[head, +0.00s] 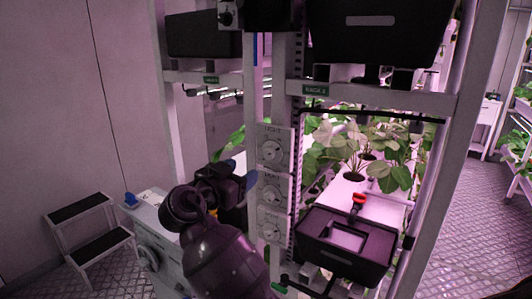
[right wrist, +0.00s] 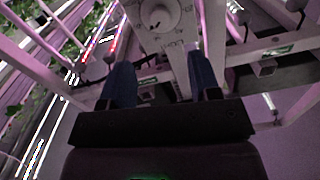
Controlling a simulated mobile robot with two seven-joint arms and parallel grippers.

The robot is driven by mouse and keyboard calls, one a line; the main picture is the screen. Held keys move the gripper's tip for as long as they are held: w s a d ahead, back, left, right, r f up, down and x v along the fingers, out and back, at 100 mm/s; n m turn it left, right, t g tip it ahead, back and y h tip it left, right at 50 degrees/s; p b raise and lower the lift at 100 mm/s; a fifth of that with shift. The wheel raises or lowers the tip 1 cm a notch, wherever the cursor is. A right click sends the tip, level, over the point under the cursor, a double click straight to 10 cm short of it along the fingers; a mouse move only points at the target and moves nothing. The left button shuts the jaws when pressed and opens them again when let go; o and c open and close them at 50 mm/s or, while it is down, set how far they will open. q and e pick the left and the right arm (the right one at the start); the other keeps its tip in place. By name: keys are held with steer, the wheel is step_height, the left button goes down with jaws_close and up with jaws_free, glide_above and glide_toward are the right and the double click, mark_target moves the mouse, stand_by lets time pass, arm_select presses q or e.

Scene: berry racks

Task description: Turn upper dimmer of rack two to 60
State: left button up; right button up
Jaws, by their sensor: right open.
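The scale numbers are too small to read. My right gripper (head: 241,172) is just left of the panel, at a height between the upper and middle dials. In the right wrist view, its two blue fingers (right wrist: 162,82) are apart and empty, with a dial (right wrist: 160,14) beyond their tips. My left gripper is not in view.
The green rack two sign (head: 315,90) is on the shelf beam right of the panel. A black box (head: 345,262) with a red knob is at lower right, below leafy plants (head: 365,150). A step stool (head: 85,240) stands at left.

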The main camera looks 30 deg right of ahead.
mark_target(268, 155)
steer(key=p+x, duration=0.2)
steer(key=x, duration=0.7)
steer(key=shift+w+d+r+p, duration=0.1)
steer(key=shift+d+p, duration=0.05)
steer(key=shift+p, duration=0.15)
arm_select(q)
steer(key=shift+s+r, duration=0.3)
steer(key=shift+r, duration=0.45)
arm_select(e)
steer(key=shift+w+d, duration=0.25)
steer(key=shift+d, duration=0.4)
